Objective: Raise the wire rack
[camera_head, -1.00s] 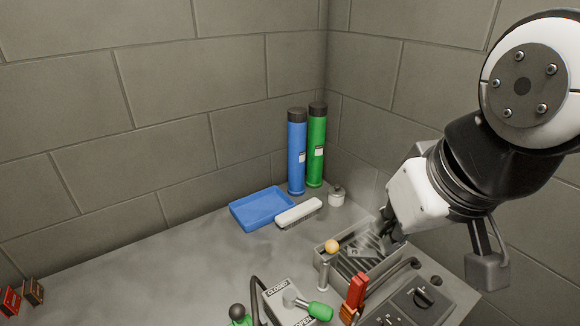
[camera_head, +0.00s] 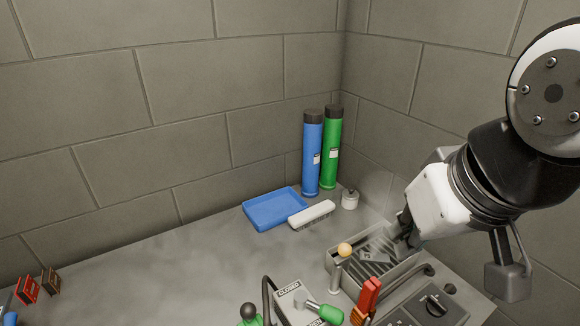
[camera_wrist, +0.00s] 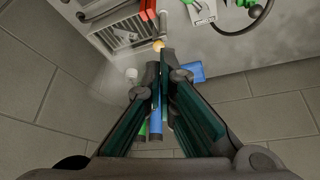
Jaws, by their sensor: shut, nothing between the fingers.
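The wire rack (camera_head: 367,264) is a set of dark slats inside a grey open-topped basin (camera_head: 393,284) at the right of the head view. A small grey plate with a marking lies on the slats. The rack's slats also show in the wrist view (camera_wrist: 125,33). An orange ball knob (camera_head: 344,249) tops a short post at the basin's left corner; it also shows in the wrist view (camera_wrist: 158,44). My gripper (camera_wrist: 165,66) is shut and empty. In the head view its dark fingers (camera_head: 404,238) are at the basin's back right and hide part of it.
A red lever (camera_head: 367,298), a black dial (camera_head: 436,305) and a green-handled lever (camera_head: 325,312) stand in front. Blue (camera_head: 312,155) and green (camera_head: 332,150) bottles, a blue tray (camera_head: 273,209), a brush (camera_head: 312,214) and a small pot (camera_head: 349,199) sit behind. Walls close the corner.

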